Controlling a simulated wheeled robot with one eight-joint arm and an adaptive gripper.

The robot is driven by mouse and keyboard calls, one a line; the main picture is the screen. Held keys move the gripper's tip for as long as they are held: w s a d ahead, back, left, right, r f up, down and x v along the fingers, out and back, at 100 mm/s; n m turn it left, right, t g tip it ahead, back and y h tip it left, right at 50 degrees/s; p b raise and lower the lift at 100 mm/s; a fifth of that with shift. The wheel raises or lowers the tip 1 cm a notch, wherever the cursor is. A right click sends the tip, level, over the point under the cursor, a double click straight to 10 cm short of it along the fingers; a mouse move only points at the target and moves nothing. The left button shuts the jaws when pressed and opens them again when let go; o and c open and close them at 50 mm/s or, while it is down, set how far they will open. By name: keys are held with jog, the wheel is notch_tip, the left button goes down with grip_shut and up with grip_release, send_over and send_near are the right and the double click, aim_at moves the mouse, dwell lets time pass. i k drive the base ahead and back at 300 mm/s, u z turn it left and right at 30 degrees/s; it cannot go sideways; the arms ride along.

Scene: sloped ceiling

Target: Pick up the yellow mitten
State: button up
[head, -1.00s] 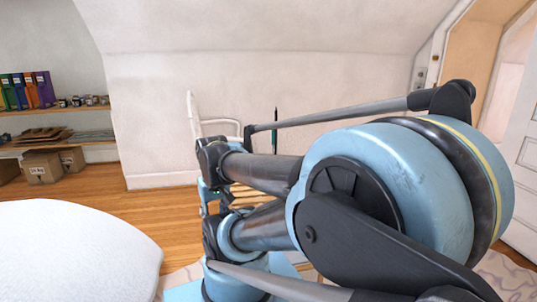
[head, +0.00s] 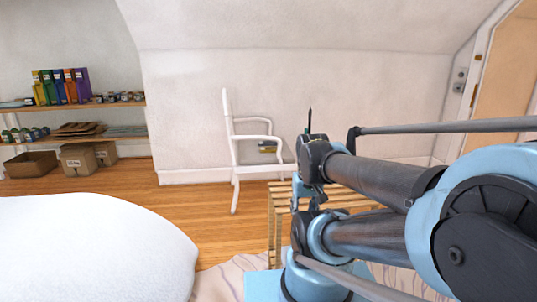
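I cannot make out a yellow mitten for certain. A small yellowish and dark item (head: 267,149) shows at the seat of the white chair (head: 232,150), too small to identify. My arm crosses the right half of the head view, in front of a slatted wooden table.
A white rounded surface (head: 90,245) fills the lower left. Shelves (head: 110,104) with binders and boxes stand far left. Wood floor (head: 180,203) lies open between.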

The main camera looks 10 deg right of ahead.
aim_at(270, 149)
jog(key=z, duration=1.9)
jog(key=i, duration=5.05)
